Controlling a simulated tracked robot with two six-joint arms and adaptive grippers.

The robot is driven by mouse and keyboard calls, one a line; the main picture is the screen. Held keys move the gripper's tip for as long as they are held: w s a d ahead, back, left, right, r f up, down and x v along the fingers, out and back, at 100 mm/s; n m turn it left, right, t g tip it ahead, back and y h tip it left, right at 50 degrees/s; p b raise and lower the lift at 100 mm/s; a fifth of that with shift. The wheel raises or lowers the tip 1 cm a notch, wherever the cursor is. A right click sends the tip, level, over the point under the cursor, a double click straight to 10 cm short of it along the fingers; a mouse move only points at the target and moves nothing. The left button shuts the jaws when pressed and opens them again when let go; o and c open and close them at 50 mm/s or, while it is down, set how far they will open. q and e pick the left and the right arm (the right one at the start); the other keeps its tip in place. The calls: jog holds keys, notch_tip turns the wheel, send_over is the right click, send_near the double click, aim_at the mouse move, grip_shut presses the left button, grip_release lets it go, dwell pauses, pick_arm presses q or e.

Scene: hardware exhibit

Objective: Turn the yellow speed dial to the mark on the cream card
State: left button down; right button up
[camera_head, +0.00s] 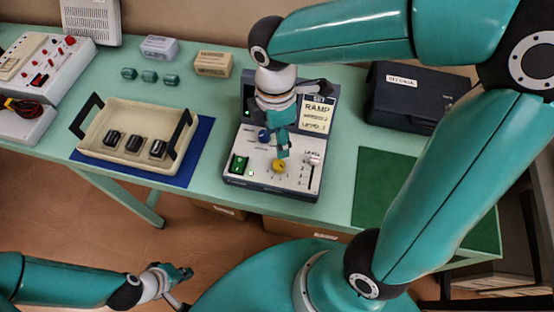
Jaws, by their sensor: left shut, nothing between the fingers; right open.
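The yellow speed dial (279,167) is on the front panel of the control box (262,184), in the middle of the bench. The cream card (318,114) stands at the back right of the box; it reads SET and RAMP, with smaller lines I cannot read surely. My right gripper (283,150) is open and points down just above and behind the dial; I cannot tell whether it touches it. The dial's pointer and its scale marks are too small to read. My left gripper (182,274) is shut and empty, low in front of the bench.
A blue knob (264,136), a lit green switch (239,164) and a level slider (314,159) are close to the dial. A cream tray (104,148) with dark parts is to the left. A black case (396,98) and a green mat (374,190) are to the right.

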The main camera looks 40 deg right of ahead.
aim_at(278, 163)
jog(key=f, duration=1)
jog(key=shift+s+b, duration=0.3)
jog(key=shift+b, duration=0.1)
jog(key=shift+r, duration=0.1)
grip_shut()
jog(key=shift+m, duration=0.3)
jog(key=m+b, duration=0.2)
jog(key=m, duration=0.1)
jog(key=shift+w+m+b, duration=0.1)
jog(key=shift+m+b, duration=0.9)
jog(key=shift+m, duration=1.1)
